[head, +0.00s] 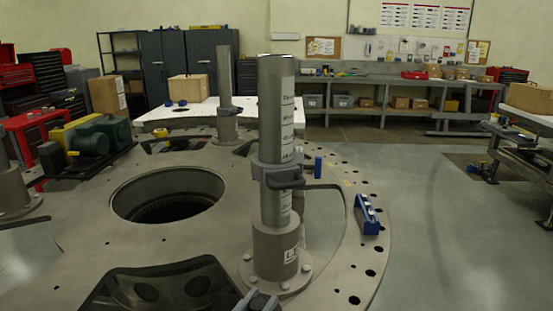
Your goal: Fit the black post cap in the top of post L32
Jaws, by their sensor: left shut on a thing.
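A tall grey post (271,120) stands upright in the middle of the head view, on a round bolted base flange (262,282). Its label (291,254) is too small to read in full, so I cannot confirm L32. Its top (277,57) is seen almost edge-on, so the opening is hidden. A grey clamp collar (281,175) with a dark handle is around the post. My left gripper (258,301) shows only partly at the bottom edge, in front of the flange and well below the post top. It is shut on a small dark thing, apparently the black post cap, mostly hidden. My right gripper is out of view.
The turret plate (190,245) has a large round hole (168,194) left of the post and cut-outs in front. Another post (225,85) stands behind. A blue tool (367,213) and a blue cylinder (318,166) are at the right. The air around the post top looks clear.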

